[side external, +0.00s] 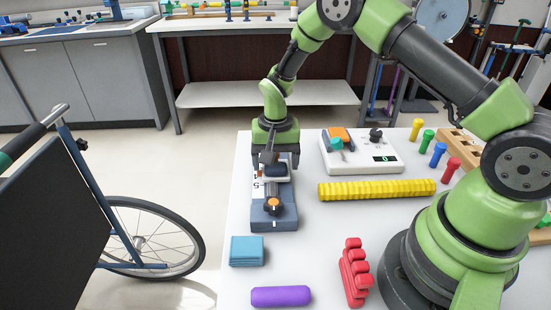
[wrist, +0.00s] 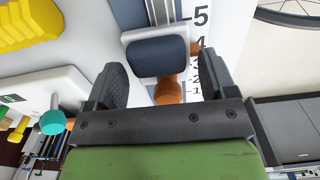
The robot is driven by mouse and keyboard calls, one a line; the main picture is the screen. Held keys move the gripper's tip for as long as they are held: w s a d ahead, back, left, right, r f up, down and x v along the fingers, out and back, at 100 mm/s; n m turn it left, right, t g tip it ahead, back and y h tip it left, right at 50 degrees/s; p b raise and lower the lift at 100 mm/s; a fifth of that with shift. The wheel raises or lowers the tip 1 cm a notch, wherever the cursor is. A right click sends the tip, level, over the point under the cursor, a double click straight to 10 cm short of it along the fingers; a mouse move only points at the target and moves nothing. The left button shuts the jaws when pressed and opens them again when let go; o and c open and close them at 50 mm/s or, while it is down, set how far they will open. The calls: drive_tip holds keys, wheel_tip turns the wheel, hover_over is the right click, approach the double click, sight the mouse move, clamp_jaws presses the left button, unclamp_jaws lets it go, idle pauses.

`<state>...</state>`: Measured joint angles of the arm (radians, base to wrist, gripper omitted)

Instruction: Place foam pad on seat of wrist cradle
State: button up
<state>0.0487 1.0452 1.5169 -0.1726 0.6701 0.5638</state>
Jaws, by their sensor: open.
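The wrist cradle (side external: 273,212) is a blue-grey device with an orange knob and a printed number scale, standing on the white table. In the wrist view, a dark blue rounded pad (wrist: 157,57) lies on the cradle's pale grey seat (wrist: 145,33); it looks like the foam pad. My gripper (side external: 270,160) is over the cradle, pointing down. In the wrist view my gripper (wrist: 160,65) is open, with one finger on each side of the pad and gaps between. In the side view my gripper hides the pad and most of the seat.
A light blue folded stack (side external: 247,250), a purple roll (side external: 281,296) and a red hand-grip shape (side external: 354,273) lie in front. A yellow ribbed bar (side external: 376,190) and white control box (side external: 361,153) are to the right. A wheelchair (side external: 140,240) stands left of the table.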

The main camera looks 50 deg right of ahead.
drive_tip(key=shift+r, duration=0.15)
wheel_tip(320, 180, up, 11)
wheel_tip(320, 180, up, 9)
drive_tip(key=n+t, duration=0.1)
drive_tip(key=t, duration=0.1)
hover_over(276, 161)
drive_tip(key=s+a, duration=0.2)
drive_tip(key=s, duration=0.2)
drive_tip(key=s+a+r+n+t+y, duration=0.1)
drive_tip(key=s+r+n+t, duration=0.1)
drive_tip(key=s, duration=0.7)
drive_tip(key=s+a+r+n+t+y, duration=0.1)
drive_tip(key=s+r+n+t, duration=0.1)
drive_tip(key=s+r, duration=0.3)
drive_tip(key=s+t, duration=0.1)
drive_tip(key=s, duration=0.3)
drive_tip(key=shift+s+a, duration=0.15)
drive_tip(key=shift+a, duration=0.2)
drive_tip(key=shift+r, duration=0.1)
